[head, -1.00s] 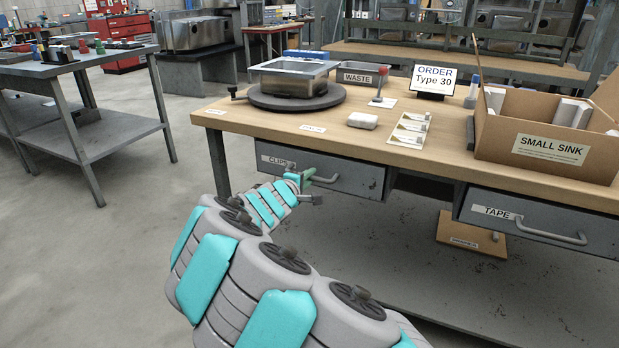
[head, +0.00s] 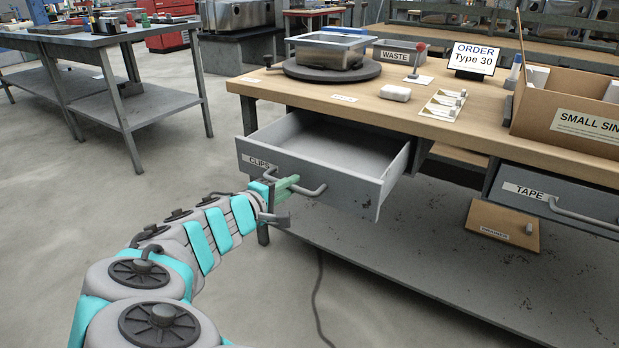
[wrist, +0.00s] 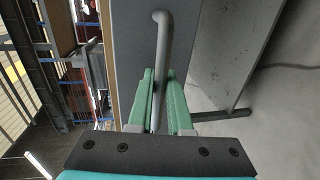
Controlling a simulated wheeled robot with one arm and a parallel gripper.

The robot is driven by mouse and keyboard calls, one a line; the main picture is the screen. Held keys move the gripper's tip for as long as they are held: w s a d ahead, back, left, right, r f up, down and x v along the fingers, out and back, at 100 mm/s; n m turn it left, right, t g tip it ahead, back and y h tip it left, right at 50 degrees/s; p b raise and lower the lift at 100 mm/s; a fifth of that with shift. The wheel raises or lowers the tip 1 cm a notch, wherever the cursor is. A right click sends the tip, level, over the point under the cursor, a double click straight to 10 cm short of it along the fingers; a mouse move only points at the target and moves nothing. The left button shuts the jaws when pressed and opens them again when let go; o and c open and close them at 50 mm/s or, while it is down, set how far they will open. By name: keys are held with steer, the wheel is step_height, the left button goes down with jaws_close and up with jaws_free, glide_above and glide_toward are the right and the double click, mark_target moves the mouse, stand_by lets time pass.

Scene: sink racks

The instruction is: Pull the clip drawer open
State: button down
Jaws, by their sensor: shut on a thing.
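The clip drawer (head: 318,174), a grey metal drawer labelled CLIPS, hangs pulled out from under the left part of the wooden workbench. The part of its inside that shows looks empty. Its bar handle (head: 312,191) crosses the front. My gripper (head: 290,186) is at the left part of the handle, its green fingers shut on it. In the wrist view the handle (wrist: 163,50) runs between the two green fingers (wrist: 163,100).
The workbench top (head: 375,108) carries a sink on a round turntable (head: 330,72), a WASTE bin (head: 398,57) and a cardboard box (head: 580,115). A closed TAPE drawer (head: 560,195) is at the right. Open floor lies left of the bench.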

steer(key=shift+s+a+f+b, duration=0.15)
steer(key=shift+s+a, duration=0.35)
steer(key=shift+s, duration=0.25)
steer(key=shift+s+a+r+b, duration=0.1)
steer(key=shift+s+a+b, duration=0.1)
steer(key=shift+s+a, duration=0.45)
steer(key=shift+s+a+f+b, duration=0.15)
steer(key=shift+s+a, duration=0.25)
steer(key=shift+s, duration=0.4)
steer(key=shift+r, duration=0.1)
steer(key=c, duration=0.8)
jaws_free()
steer(key=shift+c, duration=0.2)
steer(key=shift+r, duration=0.1)
